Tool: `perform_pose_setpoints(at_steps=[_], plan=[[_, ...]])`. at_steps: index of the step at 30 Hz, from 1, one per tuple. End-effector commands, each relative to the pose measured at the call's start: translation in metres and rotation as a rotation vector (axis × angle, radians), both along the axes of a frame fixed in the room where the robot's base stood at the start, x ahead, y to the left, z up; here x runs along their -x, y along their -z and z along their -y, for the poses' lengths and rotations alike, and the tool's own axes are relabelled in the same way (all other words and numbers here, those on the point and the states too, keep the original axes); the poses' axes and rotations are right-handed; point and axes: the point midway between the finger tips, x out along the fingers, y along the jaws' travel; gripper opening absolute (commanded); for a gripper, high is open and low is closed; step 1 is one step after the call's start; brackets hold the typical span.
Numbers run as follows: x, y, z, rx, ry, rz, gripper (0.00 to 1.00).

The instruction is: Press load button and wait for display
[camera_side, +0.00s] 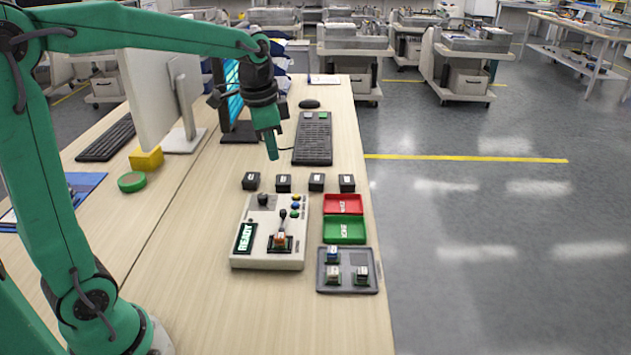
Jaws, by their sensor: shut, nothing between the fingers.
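A white control box (265,218) stands on the wooden table. Its display (245,237) shows green letters that read READY. Three small buttons sit at its upper right: yellow (297,198), blue (295,206) and green (294,214). Their labels are too small to read, so I cannot tell which is the load button. A socket (270,248) at the front of the box holds a small part (280,239). My gripper (273,157) is shut and empty. It points down in the air, above and behind the box, apart from the buttons.
Several small black blocks (284,183) stand in a row behind the box. To its right are a red tray (343,212), a green tray (345,240) and a grey tray (347,289) with small parts. A keyboard (313,150) lies further back. The front table area is clear.

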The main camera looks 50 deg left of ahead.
Motion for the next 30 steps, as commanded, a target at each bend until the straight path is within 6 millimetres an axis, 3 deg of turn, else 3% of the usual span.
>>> perform_pose_setpoints(at_steps=[15,22,30], plan=[[-0.064,0.045,-0.030,-0.006,0.197,-0.130,0.00],[-0.079,0.059,-0.038,-0.003,0.251,-0.160,0.00],[-0.082,0.062,-0.040,-0.002,0.264,-0.166,0.00]])
